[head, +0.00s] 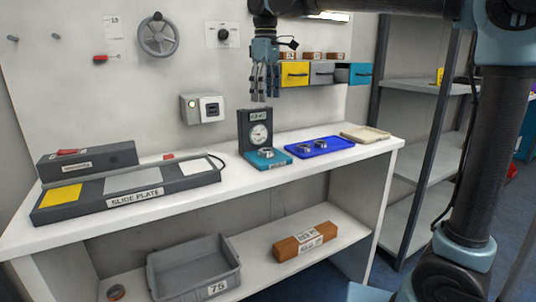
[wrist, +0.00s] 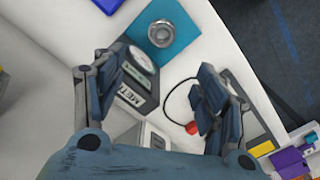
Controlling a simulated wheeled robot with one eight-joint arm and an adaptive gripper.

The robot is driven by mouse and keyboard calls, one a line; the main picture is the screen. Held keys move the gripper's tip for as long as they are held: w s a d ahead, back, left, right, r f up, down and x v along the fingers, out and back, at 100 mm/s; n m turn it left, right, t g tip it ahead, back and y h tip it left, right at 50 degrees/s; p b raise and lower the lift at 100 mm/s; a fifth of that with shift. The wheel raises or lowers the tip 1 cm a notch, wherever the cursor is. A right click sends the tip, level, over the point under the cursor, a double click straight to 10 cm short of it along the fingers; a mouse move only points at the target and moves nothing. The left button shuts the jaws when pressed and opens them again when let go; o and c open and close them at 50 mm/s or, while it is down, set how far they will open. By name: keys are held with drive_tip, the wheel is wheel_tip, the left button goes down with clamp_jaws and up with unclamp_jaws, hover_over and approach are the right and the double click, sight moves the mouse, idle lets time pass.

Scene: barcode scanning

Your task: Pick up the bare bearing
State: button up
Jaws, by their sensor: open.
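A metal ring-shaped bearing (head: 266,154) sits on the teal plate (head: 274,163) in front of a dark gauge block (head: 258,131). In the wrist view this bearing (wrist: 161,33) lies beyond my fingers, near the top. Two more bearings (head: 304,147) (head: 320,145) lie on the blue tray (head: 340,143) to the right; I cannot tell from their look which bearing is called bare. My gripper (head: 263,95) hangs open and empty above the gauge block, pointing down. In the wrist view its open fingers (wrist: 160,92) stand either side of the dark gauge block.
A slide plate fixture (head: 130,194) fills the left of the white bench. A wall box (head: 204,108) and coloured bins (head: 322,72) are on the back wall. A beige slab (head: 365,134) lies at the right end.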

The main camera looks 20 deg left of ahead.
hover_over(267, 149)
wheel_tip(267, 149, down, 12)
drive_tip(key=shift+a+r, duration=0.1)
drive_tip(key=shift+a, duration=0.05)
drive_tip(key=shift+s+f, duration=0.2)
drive_tip(key=shift+f, duration=2.55)
drive_tip(key=c, duration=1.3)
drive_tip(key=shift+r, duration=0.15)
drive_tip(key=shift+c, duration=0.2)
